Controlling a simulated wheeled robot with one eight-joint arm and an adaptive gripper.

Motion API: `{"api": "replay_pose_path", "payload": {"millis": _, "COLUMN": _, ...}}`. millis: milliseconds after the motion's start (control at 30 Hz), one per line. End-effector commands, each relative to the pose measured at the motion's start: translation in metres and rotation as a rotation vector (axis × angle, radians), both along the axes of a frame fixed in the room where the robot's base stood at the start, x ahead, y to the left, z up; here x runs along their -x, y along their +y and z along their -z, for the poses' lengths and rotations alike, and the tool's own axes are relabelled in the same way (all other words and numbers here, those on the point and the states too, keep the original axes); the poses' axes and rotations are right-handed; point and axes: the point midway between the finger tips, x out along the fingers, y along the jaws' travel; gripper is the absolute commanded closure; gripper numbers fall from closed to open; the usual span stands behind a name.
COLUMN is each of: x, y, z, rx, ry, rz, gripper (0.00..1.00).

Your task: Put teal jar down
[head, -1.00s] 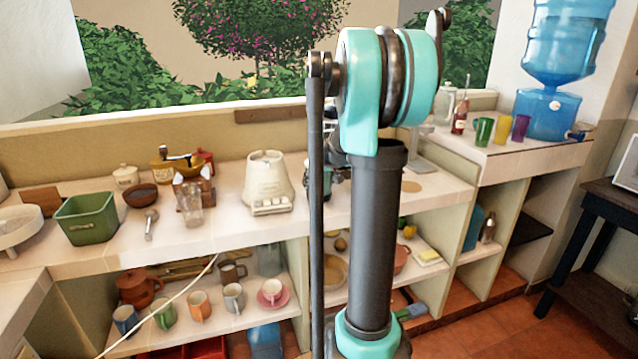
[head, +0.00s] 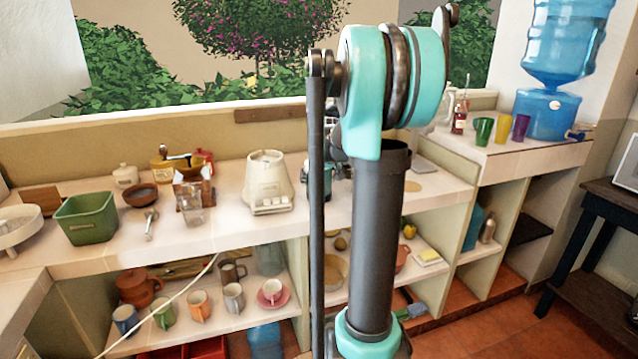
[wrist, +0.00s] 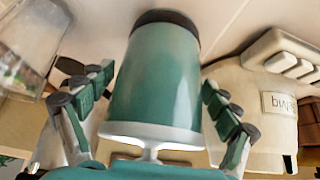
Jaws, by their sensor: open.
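The teal jar (wrist: 155,80) fills the middle of the wrist view. It has a dark band at its far end, by the white counter (wrist: 120,12), and a pale rim at its near end. I cannot tell for sure whether the dark end touches the counter. My gripper (wrist: 160,98) is open, with one finger on each side of the jar and gaps showing between fingers and jar.
A cream appliance (wrist: 262,105) stands close on the right in the wrist view and on the counter in the head view (head: 268,182). A clear glass (wrist: 32,45) is at the wrist view's left. A green tub (head: 86,218) is farther left. Mugs fill the shelf below.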

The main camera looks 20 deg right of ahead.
Motion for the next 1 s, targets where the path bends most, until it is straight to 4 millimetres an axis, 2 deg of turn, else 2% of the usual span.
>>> {"api": "replay_pose_path", "payload": {"millis": 400, "x": 0.043, "y": 0.0, "z": -0.066, "rx": 0.0, "ry": 0.0, "rz": 0.001, "gripper": 0.11}}
{"api": "replay_pose_path", "payload": {"millis": 633, "x": 0.055, "y": 0.0, "z": -0.085, "rx": 0.001, "ry": 0.0, "rz": 0.001, "gripper": 0.11}}
{"api": "replay_pose_path", "payload": {"millis": 767, "x": 0.057, "y": 0.0, "z": -0.087, "rx": 0.0, "ry": 0.0, "rz": 0.0, "gripper": 0.11}}
{"api": "replay_pose_path", "payload": {"millis": 867, "x": 0.064, "y": 0.007, "z": -0.079, "rx": -0.002, "ry": 0.007, "rz": -0.002, "gripper": 0.11}}
{"api": "replay_pose_path", "payload": {"millis": 967, "x": 0.091, "y": 0.031, "z": -0.048, "rx": -0.008, "ry": 0.033, "rz": -0.01, "gripper": 0.11}}
{"api": "replay_pose_path", "payload": {"millis": 1000, "x": 0.108, "y": 0.044, "z": -0.03, "rx": -0.009, "ry": 0.048, "rz": -0.013, "gripper": 0.11}}
